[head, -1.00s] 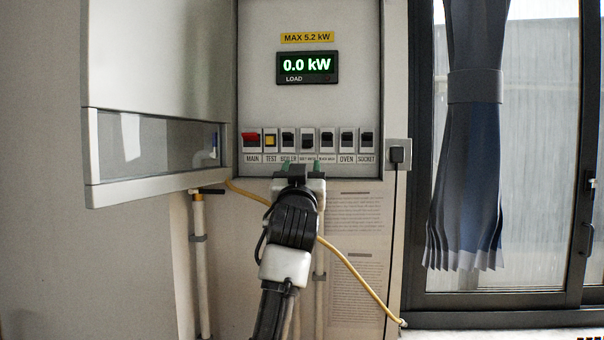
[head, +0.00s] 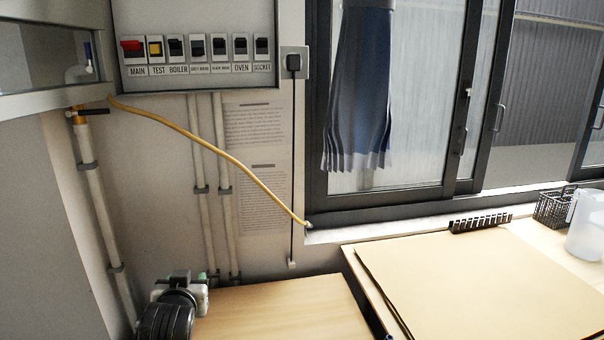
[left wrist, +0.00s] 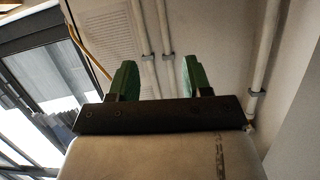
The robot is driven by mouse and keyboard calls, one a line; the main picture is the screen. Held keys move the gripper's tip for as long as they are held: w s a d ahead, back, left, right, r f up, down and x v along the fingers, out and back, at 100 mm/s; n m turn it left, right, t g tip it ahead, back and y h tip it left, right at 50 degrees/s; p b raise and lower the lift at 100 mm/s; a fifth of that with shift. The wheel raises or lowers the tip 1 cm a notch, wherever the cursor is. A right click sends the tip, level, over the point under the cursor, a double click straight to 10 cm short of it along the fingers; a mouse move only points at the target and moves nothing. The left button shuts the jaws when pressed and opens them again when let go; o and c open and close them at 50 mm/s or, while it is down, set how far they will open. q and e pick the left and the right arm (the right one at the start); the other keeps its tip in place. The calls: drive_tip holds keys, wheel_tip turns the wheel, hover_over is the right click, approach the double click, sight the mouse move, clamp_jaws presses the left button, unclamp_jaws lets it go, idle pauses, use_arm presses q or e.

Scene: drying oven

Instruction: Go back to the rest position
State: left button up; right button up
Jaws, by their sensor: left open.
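My left gripper (head: 192,275) is low at the bottom left of the head view, in front of the wall and over the near edge of a wooden surface. In the left wrist view its two green fingers (left wrist: 158,72) stand apart with nothing between them, so it is open and empty. The switch panel (head: 200,75) is at the top left of the head view, well above the gripper and apart from it. It has a red MAIN switch (head: 132,50) and a yellow TEST switch (head: 155,48). Its load display is out of frame. My right gripper is not in view.
Wall pipes (head: 90,180) and a yellow hose (head: 200,140) run near the left arm. A wooden surface (head: 280,305) lies right of the gripper. A worktop with a large brown board (head: 480,280), a black rack (head: 480,222), a wire basket (head: 552,208) and a clear jug (head: 588,230) is farther right.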

use_arm(q)
drive_tip(key=s+f+g, duration=0.2)
drive_tip(key=s+f, duration=0.3)
drive_tip(key=s, duration=0.2)
drive_tip(key=s+f+m+g+h, duration=0.1)
drive_tip(key=s+f+g, duration=0.1)
drive_tip(key=s+f, duration=0.4)
drive_tip(key=s+d+f+g+h, duration=0.1)
drive_tip(key=s+f+g, duration=0.1)
drive_tip(key=s+f, duration=0.4)
drive_tip(key=shift+s+d+f+m+g, duration=0.1)
drive_tip(key=shift+s+m+g, duration=0.1)
drive_tip(key=shift+s, duration=0.55)
drive_tip(key=shift+s+f+m+g, duration=0.1)
drive_tip(key=shift+s+m+g, duration=0.1)
drive_tip(key=shift+s, duration=0.55)
drive_tip(key=s+d+f+m+g+h, duration=0.1)
drive_tip(key=s+f+g, duration=0.1)
drive_tip(key=s, duration=0.5)
drive_tip(key=s+f+g, duration=0.2)
drive_tip(key=s, duration=0.5)
wheel_tip(320, 180, down, 24)
drive_tip(key=g, duration=0.1)
drive_tip(key=s+a+f+g, duration=0.1)
drive_tip(key=s+a+f, duration=0.1)
drive_tip(key=s+f, duration=1.4)
drive_tip(key=shift+s+a+f+m+g, duration=0.25)
drive_tip(key=shift+s+f+m+g, duration=0.1)
drive_tip(key=shift+s, duration=0.15)
